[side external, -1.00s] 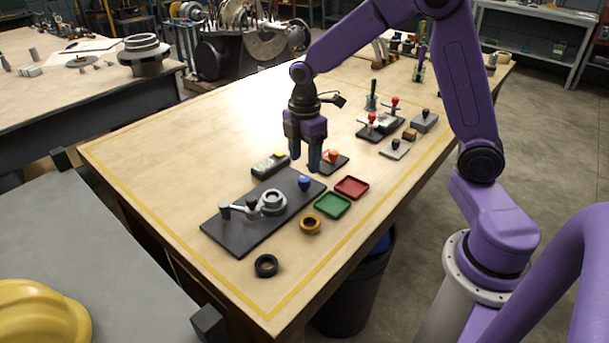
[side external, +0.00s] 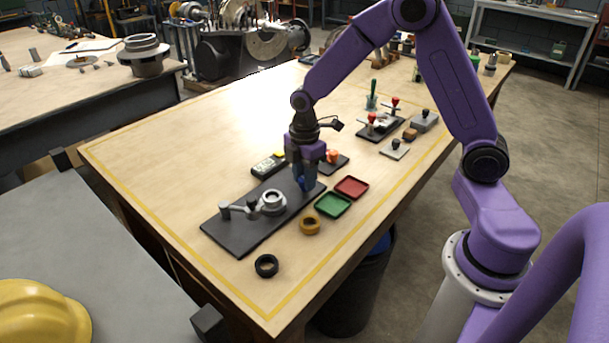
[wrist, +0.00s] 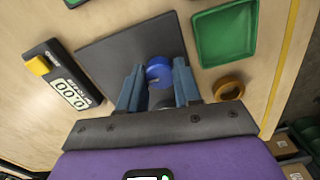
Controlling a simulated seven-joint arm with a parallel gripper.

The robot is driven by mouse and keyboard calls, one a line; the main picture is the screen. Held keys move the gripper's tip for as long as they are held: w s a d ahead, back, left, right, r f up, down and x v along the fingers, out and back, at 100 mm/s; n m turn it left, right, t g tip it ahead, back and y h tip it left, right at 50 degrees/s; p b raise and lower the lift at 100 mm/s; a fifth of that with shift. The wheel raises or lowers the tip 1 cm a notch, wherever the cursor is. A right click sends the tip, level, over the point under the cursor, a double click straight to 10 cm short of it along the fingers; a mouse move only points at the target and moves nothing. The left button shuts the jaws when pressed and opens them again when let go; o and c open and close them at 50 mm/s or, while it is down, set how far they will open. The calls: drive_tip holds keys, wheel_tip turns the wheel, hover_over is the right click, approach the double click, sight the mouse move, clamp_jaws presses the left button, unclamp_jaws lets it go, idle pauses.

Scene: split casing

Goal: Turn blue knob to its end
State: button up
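The blue knob (wrist: 158,73) is a short round knob at one end of the dark plate (side external: 240,231). In the side view the knob (side external: 302,184) is partly hidden by my fingers. My gripper (wrist: 160,66) points down at it, with one finger on each side of the knob in the wrist view. The fingers are apart and look close to the knob's sides; whether they touch it I cannot tell. A small pale mark shows at the knob's near edge. The same plate carries a grey ring-shaped part (side external: 272,201) with a lever beside it.
A meter with a display and yellow switch (wrist: 66,84) lies beside the plate. A green tray (wrist: 225,36), a red tray (side external: 351,187) and an orange ring (wrist: 229,89) are on the other side. A black ring (side external: 266,265) lies near the front. The table's left part is clear.

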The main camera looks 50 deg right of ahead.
drive_tip(key=shift+m, duration=0.3)
drive_tip(key=m, duration=1.1)
drive_tip(key=shift+m, duration=0.4)
drive_tip(key=m, duration=1.1)
drive_tip(key=shift+m, duration=0.4)
drive_tip(key=o, duration=1)
drive_tip(key=shift+o, duration=0.2)
